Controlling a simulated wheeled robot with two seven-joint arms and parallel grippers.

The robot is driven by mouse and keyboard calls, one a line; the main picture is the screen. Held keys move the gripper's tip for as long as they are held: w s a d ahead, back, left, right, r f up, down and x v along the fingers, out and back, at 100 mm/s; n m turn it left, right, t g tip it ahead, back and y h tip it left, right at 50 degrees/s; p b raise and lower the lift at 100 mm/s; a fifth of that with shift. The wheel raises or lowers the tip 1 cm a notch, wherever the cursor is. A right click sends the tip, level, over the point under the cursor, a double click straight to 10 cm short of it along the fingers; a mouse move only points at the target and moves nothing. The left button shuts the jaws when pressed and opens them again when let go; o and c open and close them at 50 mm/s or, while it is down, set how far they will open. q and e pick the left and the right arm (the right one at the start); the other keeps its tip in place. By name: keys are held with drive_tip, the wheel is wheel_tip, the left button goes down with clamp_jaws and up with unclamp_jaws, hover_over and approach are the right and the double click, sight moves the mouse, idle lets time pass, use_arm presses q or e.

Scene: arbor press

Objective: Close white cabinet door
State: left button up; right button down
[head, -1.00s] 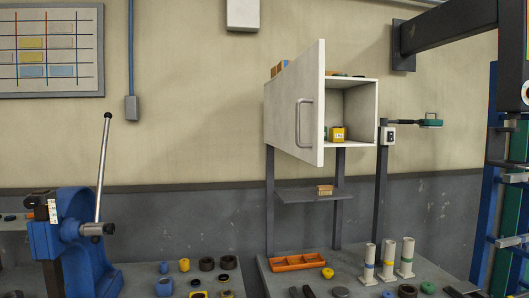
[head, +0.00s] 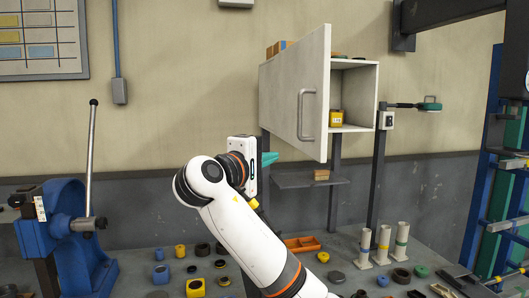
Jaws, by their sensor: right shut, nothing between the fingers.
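The white cabinet door (head: 290,90) stands open at an angle toward me, with a grey loop handle (head: 305,115) near its free right edge. The white cabinet (head: 366,97) is partly open to view on the door's right, with a yellow container (head: 336,118) on its floor. My right gripper (head: 270,159) is shut and empty, with its teal fingers pointing right. In the picture it sits below and left of the handle, by the door's lower edge. I cannot tell if it touches the door. My left gripper is not in view.
A small shelf (head: 290,180) hangs below the cabinet. The blue arbor press (head: 72,235) stands at left. The bench holds several rings, white cylinders (head: 383,244) and an orange tray (head: 302,244). A dark beam (head: 450,22) juts in at upper right.

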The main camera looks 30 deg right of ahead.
sight(308, 149)
drive_tip(key=p+x, duration=0.1)
drive_tip(key=x, duration=0.2)
drive_tip(key=s+p+x, duration=0.1)
drive_tip(key=p+x, duration=0.1)
drive_tip(key=x, duration=0.1)
drive_tip(key=d+p+x, duration=0.1)
drive_tip(key=p+x, duration=0.1)
drive_tip(key=x, duration=0.1)
drive_tip(key=shift+s, duration=0.35)
drive_tip(key=shift+s+d+p, duration=0.2)
drive_tip(key=shift+d+p, duration=0.1)
drive_tip(key=shift+d, duration=0.15)
drive_tip(key=shift+f, duration=0.1)
